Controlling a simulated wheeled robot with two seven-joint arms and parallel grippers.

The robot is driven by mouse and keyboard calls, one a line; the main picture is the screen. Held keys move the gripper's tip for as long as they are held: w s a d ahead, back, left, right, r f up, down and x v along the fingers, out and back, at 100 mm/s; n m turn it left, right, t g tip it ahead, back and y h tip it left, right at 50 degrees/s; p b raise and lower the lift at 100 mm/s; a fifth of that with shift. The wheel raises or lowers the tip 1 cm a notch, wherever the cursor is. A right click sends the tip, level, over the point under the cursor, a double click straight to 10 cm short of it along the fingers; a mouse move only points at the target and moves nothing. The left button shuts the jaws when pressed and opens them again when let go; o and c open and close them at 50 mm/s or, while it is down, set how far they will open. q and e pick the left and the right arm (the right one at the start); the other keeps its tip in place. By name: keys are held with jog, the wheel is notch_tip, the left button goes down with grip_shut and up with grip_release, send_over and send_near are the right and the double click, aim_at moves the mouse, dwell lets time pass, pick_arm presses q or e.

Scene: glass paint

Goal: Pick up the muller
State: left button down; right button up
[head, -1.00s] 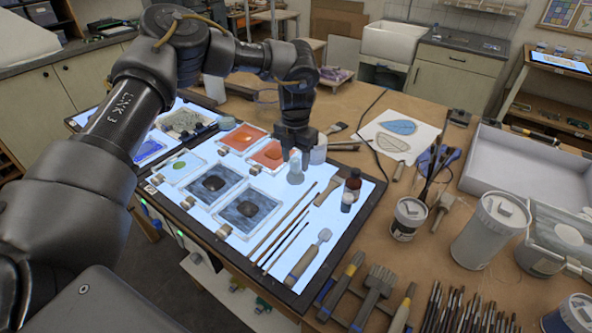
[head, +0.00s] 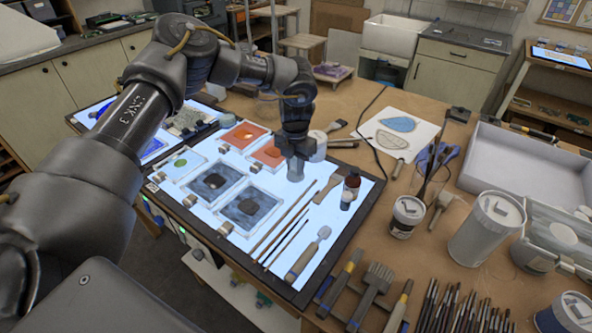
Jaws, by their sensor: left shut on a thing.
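The muller (head: 296,171) is a pale glass piece standing on the lit panel (head: 335,223), right of the orange glass panes. My left gripper (head: 297,155) comes down from above and is shut on the muller's upper part, which the fingers partly hide. The muller looks upright. I cannot tell whether its base touches the panel. My right gripper is not in view.
A white jar (head: 318,146) stands close behind the gripper. A brown bottle (head: 351,185) and a flat scraper (head: 327,188) are to the right. Thin brushes lie in front on the panel. Dark blue panes (head: 248,207) are to the left.

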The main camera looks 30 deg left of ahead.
pick_arm(q)
jog(key=shift+r+b, duration=0.35)
jog(key=shift+b, duration=0.1)
notch_tip(320, 180, up, 3)
jog(key=shift+s+d+f+b, duration=0.1)
jog(key=shift+d+f+b, duration=0.1)
jog(key=shift+b, duration=0.7)
jog(key=s+d+r+b, duration=0.4)
jog(key=s+d+r, duration=0.2)
jog(key=s+r, duration=0.3)
jog(key=s, duration=0.3)
jog(key=shift+d+r+b, duration=0.35)
jog(key=shift+r+b, duration=0.05)
